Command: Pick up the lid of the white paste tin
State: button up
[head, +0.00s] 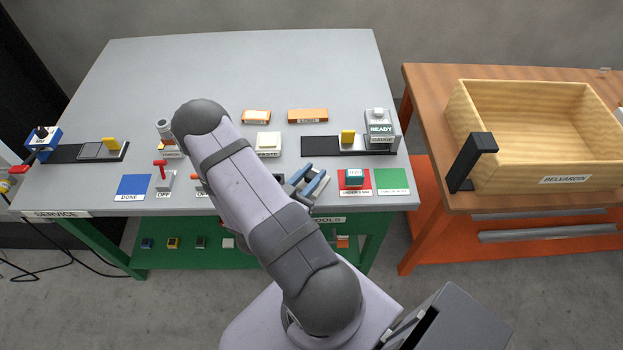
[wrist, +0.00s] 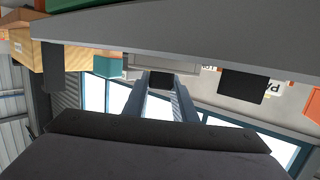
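The white paste tin (head: 268,141) stands in the middle of the table behind a PASTE label (head: 267,154). Its pale, squarish lid (head: 268,136) appears to be on top. My gripper (head: 314,176) is in front and to the right of the tin, with my forearm reaching over the table at left. Its two blue-grey fingers are apart, with nothing seen held between them. They also show apart in the wrist view (wrist: 163,84). I cannot clearly make out the tin in the wrist view.
Orange boxes (head: 307,116) lie behind the tin. A READY gauge (head: 379,128) with a black rail (head: 315,146) stands right. A red mat (head: 354,186) bears a teal block (head: 355,176). A red-lever switch (head: 164,180) stands left. A wooden crate (head: 525,175) sits on the right-hand table.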

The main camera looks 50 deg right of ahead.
aim_at(312, 175)
jog(key=shift+r, duration=0.15)
jog(key=shift+r, duration=4.85)
jog(key=shift+f, duration=0.1)
